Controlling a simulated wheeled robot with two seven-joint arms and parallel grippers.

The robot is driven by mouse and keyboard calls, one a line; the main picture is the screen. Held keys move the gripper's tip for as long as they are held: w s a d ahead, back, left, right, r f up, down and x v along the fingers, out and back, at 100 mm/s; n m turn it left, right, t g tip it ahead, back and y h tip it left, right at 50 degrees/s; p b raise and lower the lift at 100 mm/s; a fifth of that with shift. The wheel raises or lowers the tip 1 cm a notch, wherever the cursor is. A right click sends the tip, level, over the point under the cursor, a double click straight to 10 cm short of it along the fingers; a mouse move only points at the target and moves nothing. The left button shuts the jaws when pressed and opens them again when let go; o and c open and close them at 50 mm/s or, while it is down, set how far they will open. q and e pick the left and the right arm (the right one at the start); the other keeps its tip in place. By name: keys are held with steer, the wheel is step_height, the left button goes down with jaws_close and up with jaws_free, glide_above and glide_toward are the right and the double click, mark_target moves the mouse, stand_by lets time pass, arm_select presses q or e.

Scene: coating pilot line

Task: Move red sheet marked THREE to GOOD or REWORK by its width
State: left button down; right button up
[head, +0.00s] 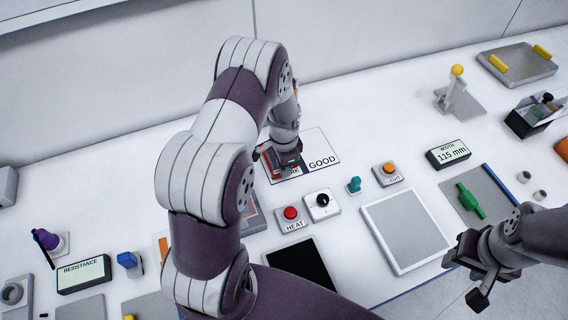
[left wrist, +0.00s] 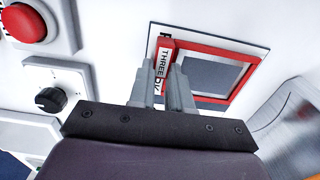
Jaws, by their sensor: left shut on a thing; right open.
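The red sheet (left wrist: 224,98) has a red border, a grey middle and a tab (left wrist: 165,62) marked THREE. My left gripper (left wrist: 166,75) is shut on that tab. In the head view my left gripper (head: 281,163) is over the REWORK half of the white GOOD/REWORK card (head: 322,150), and only the sheet's dark red edge shows. The sheet lies over or just above that half; I cannot tell if it touches. The GOOD half is bare. The WIDTH display (head: 448,153) reads 115 mm. My right gripper (head: 467,272) is open and empty near the front edge, at right.
The red HEAT button (head: 291,214) and a black knob box (head: 322,204) stand just in front of the card. A teal knob (head: 354,185) and orange LIGHT button (head: 389,171) are to the right. A pale framed plate (head: 405,232) lies farther front. Behind the card is clear.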

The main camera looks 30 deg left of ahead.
arm_select(q)
steer(key=shift+f, duration=0.1)
steer(key=c, duration=1.1)
jaws_free()
steer(key=shift+a, duration=0.1)
steer(key=shift+o, duration=0.2)
steer(key=shift+r, duration=0.45)
step_height(320, 180, up, 11)
steer(key=b, duration=0.2)
steer(key=s+d+r+n, duration=0.1)
steer(key=s+d+n, duration=0.3)
steer(key=s, duration=0.2)
steer(key=s+d+r+n+t, duration=0.1)
steer(key=s+d+n, duration=0.3)
steer(key=s, duration=0.3)
steer(key=shift+s+d+r, duration=0.15)
steer(key=shift+s+r, duration=0.1)
steer(key=shift+r, duration=0.1)
